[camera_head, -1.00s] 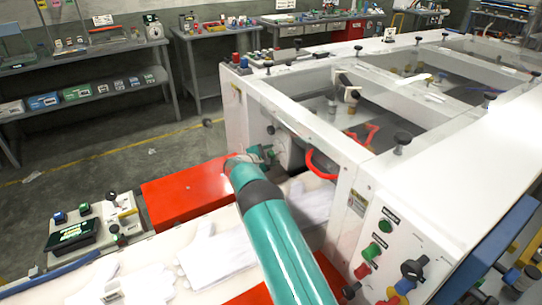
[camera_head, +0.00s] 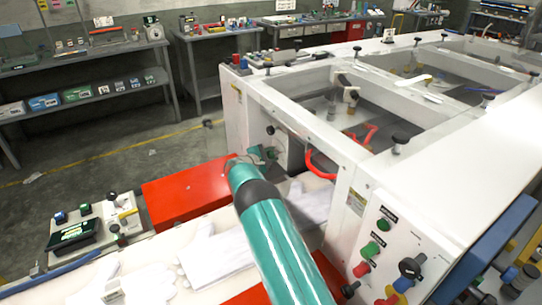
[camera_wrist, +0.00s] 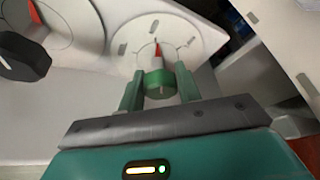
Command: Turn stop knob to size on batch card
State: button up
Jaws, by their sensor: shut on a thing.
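In the wrist view, my gripper (camera_wrist: 160,88) is shut on the stop knob (camera_wrist: 158,80), a small green knob with a red-and-white pointer. The knob sits on a pale round dial plate (camera_wrist: 133,38) with grey marks around it. The pointer is directed towards the top of the picture. A second dial with a black knob (camera_wrist: 24,56) and a red pointer is at the left. In the head view, my gripper (camera_head: 262,155) is at the machine's front wall, and its fingertips and the knob are too small to make out. I cannot make out a batch card.
The white machine (camera_head: 305,120) has open-topped bays with red tubing (camera_head: 320,165) inside. White gloves (camera_head: 215,250) lie on the pale belt beside a red block (camera_head: 185,192). A control panel with buttons (camera_head: 383,225) is at the right.

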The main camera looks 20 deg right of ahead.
jog(key=m+t+h, duration=0.1)
jog(key=m+t, duration=0.1)
jog(key=m, duration=0.2)
jog(key=shift+s, duration=0.1)
jog(key=m+h, duration=0.1)
jog(key=m, duration=0.1)
jog(key=m+t+h, duration=0.1)
jog(key=m, duration=0.2)
jog(key=shift+m, duration=0.3)
jog(key=shift+f, duration=0.1)
jog(key=shift+d, duration=0.1)
dwell(0.3)
jog(key=o, duration=1)
jog(key=shift+c, duration=0.2)
jog(key=v, duration=1.2)
